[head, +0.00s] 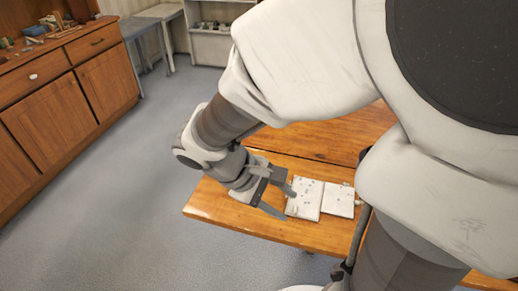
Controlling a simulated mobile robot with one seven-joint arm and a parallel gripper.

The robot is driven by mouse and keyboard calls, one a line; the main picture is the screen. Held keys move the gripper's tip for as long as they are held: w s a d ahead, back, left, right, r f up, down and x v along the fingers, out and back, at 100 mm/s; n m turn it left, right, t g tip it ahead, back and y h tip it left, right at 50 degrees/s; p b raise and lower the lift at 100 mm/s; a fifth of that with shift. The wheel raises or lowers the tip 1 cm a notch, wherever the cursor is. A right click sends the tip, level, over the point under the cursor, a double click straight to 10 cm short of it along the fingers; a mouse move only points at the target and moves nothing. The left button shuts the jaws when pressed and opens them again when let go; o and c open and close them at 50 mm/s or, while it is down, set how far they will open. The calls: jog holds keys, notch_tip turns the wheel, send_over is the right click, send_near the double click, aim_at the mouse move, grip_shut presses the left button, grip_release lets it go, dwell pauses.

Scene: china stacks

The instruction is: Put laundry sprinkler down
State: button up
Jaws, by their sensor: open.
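My gripper (282,201) is low over the near left part of a wooden table (225,212), with its two fingers spread apart. The fingertips point right, toward two pale speckled flat pieces on the table. A small pale shape shows close to the fingertips, but it is too small to tell whether it is the laundry sprinkler or whether it touches the fingers. I cannot clearly make out the laundry sprinkler in this view. My arm hides the right part of the table.
The left speckled piece (306,198) and the right one (339,200) lie side by side. A wooden cabinet (60,100) with small items on top stands at left. Grey floor (120,215) is clear between cabinet and table. A grey table (143,25) and white shelf (208,45) stand behind.

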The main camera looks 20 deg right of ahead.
notch_tip(320, 180, up, 11)
jog(key=s+a+m+t+y, duration=0.2)
jog(key=a+m+t+y, duration=0.1)
jog(key=m+t+y, duration=0.3)
jog(key=shift+m+y, duration=0.6)
jog(key=shift+m, duration=0.1)
jog(key=shift+r, duration=0.1)
